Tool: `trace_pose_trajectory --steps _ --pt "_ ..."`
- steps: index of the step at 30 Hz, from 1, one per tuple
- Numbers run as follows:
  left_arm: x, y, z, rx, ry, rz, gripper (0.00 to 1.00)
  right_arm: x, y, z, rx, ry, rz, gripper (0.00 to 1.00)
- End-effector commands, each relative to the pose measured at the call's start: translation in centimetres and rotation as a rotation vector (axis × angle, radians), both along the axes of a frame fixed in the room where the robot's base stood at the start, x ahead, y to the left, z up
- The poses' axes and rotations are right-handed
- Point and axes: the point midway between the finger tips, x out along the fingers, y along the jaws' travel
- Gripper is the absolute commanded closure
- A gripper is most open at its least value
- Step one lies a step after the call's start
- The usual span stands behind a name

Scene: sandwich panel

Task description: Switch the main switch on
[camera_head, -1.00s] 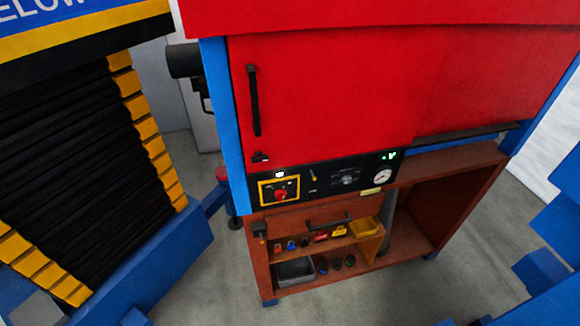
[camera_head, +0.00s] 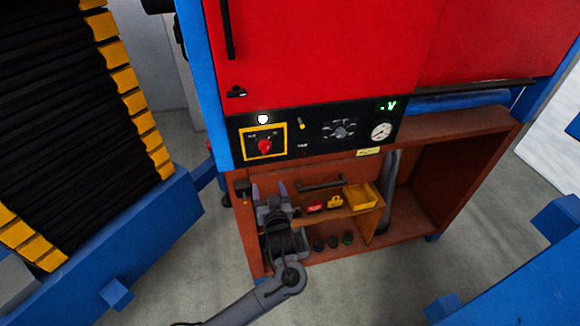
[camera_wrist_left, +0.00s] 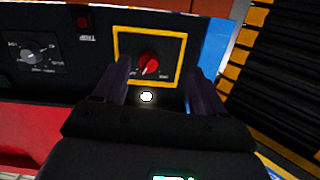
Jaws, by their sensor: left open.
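The main switch is a red rotary knob (camera_head: 265,146) inside a yellow square frame on the black control panel (camera_head: 310,145). It also shows in the left wrist view (camera_wrist_left: 148,62), where the panel appears upside down. My left gripper (camera_head: 269,189) is in front of the lower cabinet, below the switch in the head view, with its fingers pointing up. In the left wrist view the open gripper (camera_wrist_left: 160,72) has its fingers on either side of the knob, with nothing between them; they look apart from it. My right gripper is not in view.
A lit white lamp (camera_head: 263,119) is above the switch. Black bellows (camera_head: 50,120) stand at left.

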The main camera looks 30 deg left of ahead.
Motion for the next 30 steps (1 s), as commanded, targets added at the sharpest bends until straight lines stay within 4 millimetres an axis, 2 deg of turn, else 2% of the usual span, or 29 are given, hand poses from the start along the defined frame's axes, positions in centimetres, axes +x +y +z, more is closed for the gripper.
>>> trace_pose_trajectory --steps 1,3,9,24,30 --pt "1.1 -0.2 0.9 0.001 -0.037 -0.003 0.29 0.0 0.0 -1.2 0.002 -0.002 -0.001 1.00" --pt "1.9 -0.2 2.4 0.001 -0.072 -0.006 0.29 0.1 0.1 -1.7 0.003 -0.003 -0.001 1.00" --pt "3.4 0.3 4.3 0.002 -0.110 -0.005 0.29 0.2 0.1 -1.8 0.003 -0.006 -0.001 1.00" --pt "8.4 5.6 4.4 0.002 -0.107 -0.004 0.29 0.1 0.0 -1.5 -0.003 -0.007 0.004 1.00" --pt "9.9 7.0 4.3 0.000 -0.109 -0.006 0.29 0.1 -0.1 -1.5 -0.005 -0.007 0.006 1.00"
